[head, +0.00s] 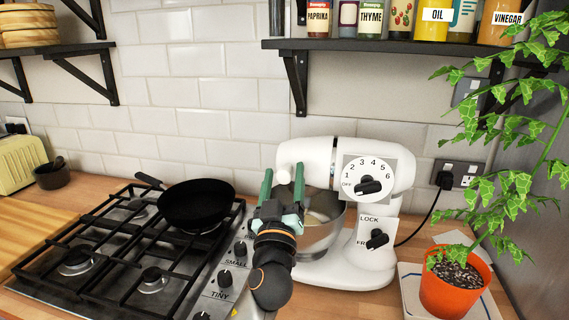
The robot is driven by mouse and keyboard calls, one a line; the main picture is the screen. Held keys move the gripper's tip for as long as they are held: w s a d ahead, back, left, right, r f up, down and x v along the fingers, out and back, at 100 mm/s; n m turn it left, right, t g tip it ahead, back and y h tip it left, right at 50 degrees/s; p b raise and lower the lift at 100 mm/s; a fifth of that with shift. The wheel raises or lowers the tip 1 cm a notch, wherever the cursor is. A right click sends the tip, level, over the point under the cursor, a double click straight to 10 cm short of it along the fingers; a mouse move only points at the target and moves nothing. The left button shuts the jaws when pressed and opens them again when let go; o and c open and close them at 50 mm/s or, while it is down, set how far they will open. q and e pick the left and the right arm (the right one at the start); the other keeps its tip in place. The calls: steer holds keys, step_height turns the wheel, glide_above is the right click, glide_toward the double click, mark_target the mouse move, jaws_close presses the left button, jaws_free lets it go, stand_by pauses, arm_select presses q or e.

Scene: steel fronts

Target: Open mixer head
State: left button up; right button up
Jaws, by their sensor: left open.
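The white stand mixer (372,272) stands on the wooden counter. Its head (340,160) lies level above a steel bowl (322,232). A speed dial (368,186) and a lock lever (376,239) are on its side. My left gripper (283,182), with green fingers, is in front of the bowl at the mixer's left end. Its fingers point up and are apart, one on each side of the head's rounded front end in the picture. I cannot tell whether they touch it. The gripper hides part of the bowl. My right gripper is not in view.
A gas hob (108,262) with a black pan (196,205) is to the left. A potted plant (455,285) stands close on the right. A shelf (400,46) with jars hangs above the mixer. A black cord (423,217) runs to the wall socket.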

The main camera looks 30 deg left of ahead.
arm_select(q)
steer(key=shift+w+a+r, duration=0.1)
steer(key=shift+w+r, duration=0.05)
steer(key=shift+w, duration=0.15)
jaws_close()
stand_by(0.5)
stand_by(1.0)
